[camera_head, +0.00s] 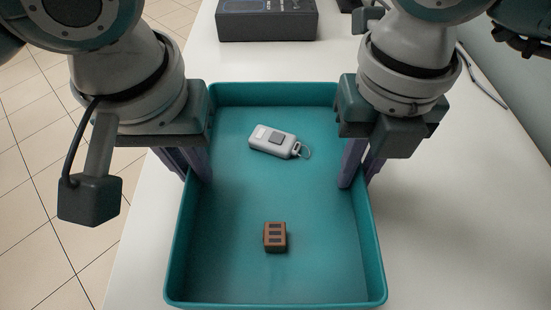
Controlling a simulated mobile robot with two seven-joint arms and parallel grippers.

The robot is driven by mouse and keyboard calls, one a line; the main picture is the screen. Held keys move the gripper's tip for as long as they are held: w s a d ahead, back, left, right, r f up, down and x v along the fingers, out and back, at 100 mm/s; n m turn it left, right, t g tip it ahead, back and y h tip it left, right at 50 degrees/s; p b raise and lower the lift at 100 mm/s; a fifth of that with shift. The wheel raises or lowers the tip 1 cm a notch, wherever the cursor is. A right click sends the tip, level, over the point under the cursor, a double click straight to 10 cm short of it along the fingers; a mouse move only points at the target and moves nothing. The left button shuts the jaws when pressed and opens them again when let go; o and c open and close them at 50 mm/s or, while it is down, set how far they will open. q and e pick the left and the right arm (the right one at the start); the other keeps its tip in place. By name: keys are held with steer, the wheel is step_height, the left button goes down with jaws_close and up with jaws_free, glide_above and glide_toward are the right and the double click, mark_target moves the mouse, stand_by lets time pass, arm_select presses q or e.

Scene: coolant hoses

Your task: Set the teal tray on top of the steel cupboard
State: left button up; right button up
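The teal tray (374,262) is a deep rectangular tray on the white table, with its open top facing up. My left gripper (187,172) is at its left wall, one finger inside and one outside. My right gripper (358,172) is at its right wall in the same way. The arms partly cover both walls, and I cannot tell whether the fingers press on them. Inside the tray lie a grey key fob (272,141) with a ring and a small brown block (275,237) with dark slots. The steel cupboard is not in view.
The white table (450,230) is clear to the right of the tray. A dark box (266,20) stands behind the tray. Tiled floor (50,200) shows at left.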

arm_select(q)
jaws_close()
arm_select(e)
jaws_close()
stand_by(0.6)
steer(key=shift+r, duration=0.1)
